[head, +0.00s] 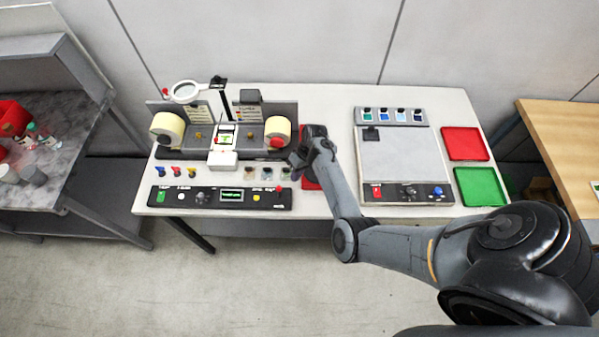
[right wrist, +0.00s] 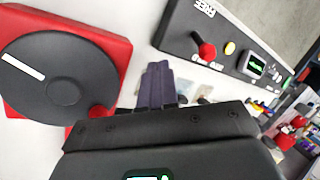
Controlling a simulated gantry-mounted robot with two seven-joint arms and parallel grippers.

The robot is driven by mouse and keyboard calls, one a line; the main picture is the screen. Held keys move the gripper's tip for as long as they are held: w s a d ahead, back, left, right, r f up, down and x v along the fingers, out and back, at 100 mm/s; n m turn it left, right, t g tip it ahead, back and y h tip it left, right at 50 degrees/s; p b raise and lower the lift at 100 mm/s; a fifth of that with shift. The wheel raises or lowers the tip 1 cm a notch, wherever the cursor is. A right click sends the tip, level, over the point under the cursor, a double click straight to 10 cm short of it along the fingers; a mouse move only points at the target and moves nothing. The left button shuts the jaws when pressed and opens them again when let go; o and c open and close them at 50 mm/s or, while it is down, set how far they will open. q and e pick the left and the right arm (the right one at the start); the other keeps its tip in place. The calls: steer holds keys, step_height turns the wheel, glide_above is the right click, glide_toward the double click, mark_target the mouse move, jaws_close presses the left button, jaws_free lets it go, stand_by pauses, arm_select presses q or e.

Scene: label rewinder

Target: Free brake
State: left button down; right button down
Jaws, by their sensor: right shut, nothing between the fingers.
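The control panel (head: 225,199) of the label rewinder runs along the front of the white table. In the right wrist view, a red-knobbed lever (right wrist: 206,50) stands at the near end of the black panel (right wrist: 178,22), with the word FREE printed beside it. Other lettering on its opposite side is too small to read surely. My right gripper (head: 297,162) is above the table, behind the panel's right end. Its fingers (right wrist: 157,82) are shut, empty and apart from the lever. My left gripper is not in view.
A red base with a black disc (right wrist: 45,72) lies beside my right gripper. Label rolls (head: 167,128) and a magnifier (head: 185,91) stand behind the panel. A grey scale-like device (head: 398,160), a red tray (head: 465,143) and a green tray (head: 480,186) are to the right.

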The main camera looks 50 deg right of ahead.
mark_target(279, 191)
steer(key=a, duration=0.3)
steer(key=shift+w+f, duration=0.15)
steer(key=shift+w, duration=0.25)
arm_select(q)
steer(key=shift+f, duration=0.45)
arm_select(e)
steer(key=shift+w+a, duration=0.15)
steer(key=shift+a, duration=0.35)
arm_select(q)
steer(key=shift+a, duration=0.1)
